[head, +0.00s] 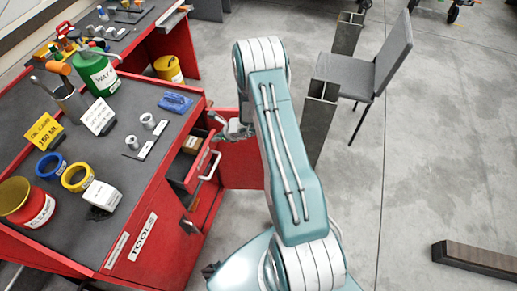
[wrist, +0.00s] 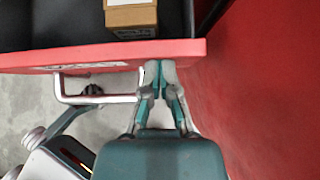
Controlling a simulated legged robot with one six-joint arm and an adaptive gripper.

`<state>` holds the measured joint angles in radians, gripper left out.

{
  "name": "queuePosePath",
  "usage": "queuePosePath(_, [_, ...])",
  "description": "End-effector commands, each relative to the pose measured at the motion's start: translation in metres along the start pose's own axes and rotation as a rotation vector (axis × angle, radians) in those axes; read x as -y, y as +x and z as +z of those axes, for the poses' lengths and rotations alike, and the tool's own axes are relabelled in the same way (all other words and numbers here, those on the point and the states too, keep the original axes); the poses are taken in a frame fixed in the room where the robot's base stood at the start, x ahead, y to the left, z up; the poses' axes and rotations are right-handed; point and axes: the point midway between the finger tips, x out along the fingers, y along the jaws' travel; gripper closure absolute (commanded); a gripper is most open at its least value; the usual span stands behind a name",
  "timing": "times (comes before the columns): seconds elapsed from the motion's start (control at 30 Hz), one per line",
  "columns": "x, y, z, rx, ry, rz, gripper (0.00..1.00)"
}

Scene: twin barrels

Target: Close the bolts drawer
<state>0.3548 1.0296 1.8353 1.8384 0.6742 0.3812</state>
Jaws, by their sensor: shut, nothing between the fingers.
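An open drawer (head: 186,168) sticks out of the red cabinet's side in the head view. It has a red front, a pale bar handle (head: 209,165) and a small brown box (head: 192,145) inside. I cannot read its label, so I cannot confirm it is the bolts drawer. In the wrist view its red front (wrist: 30,58) crosses the upper part, with the handle (wrist: 100,98) below and the brown box (wrist: 130,17) behind. My gripper (wrist: 160,66) is shut and empty, its tips at the drawer front, right of the handle. I cannot tell whether they touch.
A red panel (head: 240,166) stands beside the drawer, close to my gripper's right in the wrist view (wrist: 260,80). The cabinet top (head: 130,95) holds a green can, tape rolls, sockets and labels. A grey chair (head: 375,68) stands behind. The floor at right is mostly clear.

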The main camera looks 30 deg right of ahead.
Motion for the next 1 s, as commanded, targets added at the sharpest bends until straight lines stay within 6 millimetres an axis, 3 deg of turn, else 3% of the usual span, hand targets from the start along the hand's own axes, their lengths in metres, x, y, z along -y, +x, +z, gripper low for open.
queuePosePath(0.1, [-0.001, 0.015, 0.015, 0.0, -0.003, 0.001, 1.0])
queuePosePath(0.33, [0.0, 0.03, 0.03, 0.001, -0.002, 0.0, 1.0])
queuePosePath(1.0, [0.004, 0.029, 0.029, -0.001, 0.0, 0.0, 1.0])
